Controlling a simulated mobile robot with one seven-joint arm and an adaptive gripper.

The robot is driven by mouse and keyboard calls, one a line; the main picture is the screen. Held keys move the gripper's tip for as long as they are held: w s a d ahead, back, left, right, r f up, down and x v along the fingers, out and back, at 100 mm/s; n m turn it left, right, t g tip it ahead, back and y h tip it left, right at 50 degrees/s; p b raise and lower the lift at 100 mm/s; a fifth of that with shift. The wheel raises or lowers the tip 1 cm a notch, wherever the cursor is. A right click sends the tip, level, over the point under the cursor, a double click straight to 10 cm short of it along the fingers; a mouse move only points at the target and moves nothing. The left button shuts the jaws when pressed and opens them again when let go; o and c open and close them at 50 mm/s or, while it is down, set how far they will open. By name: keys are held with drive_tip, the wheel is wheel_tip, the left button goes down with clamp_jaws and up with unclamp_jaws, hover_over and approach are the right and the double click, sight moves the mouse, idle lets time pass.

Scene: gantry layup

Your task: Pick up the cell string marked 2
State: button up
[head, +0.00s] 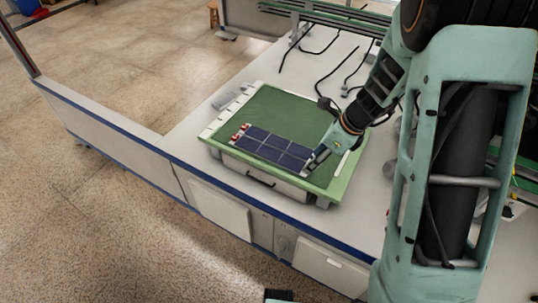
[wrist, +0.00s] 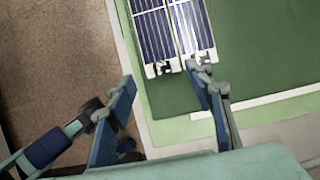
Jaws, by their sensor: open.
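Two dark blue cell strings lie side by side on a green mat (head: 270,105) in the head view, a far one (head: 282,141) and a near one (head: 266,151). In the wrist view the left string (wrist: 153,35) and right string (wrist: 192,28) end in white tabs with dark marks. The marks are too small to read, so I cannot tell which string is marked 2. My gripper (head: 316,160) is at the right end of the strings. In the wrist view my gripper (wrist: 162,78) is open and empty, its right fingertip overlapping the right string's tab; contact is unclear.
The mat tops a pale box with a dark handle on a white bench (head: 185,133) with blue edging. Red and white pieces (head: 241,131) sit at the strings' left end. Black cables (head: 320,40) lie behind. Much of the mat behind the strings is bare.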

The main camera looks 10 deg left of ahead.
drive_tip(key=b+x, duration=0.1)
drive_tip(key=x, duration=0.3)
drive_tip(key=shift+d+f, duration=0.1)
drive_tip(key=shift+f, duration=0.05)
clamp_jaws()
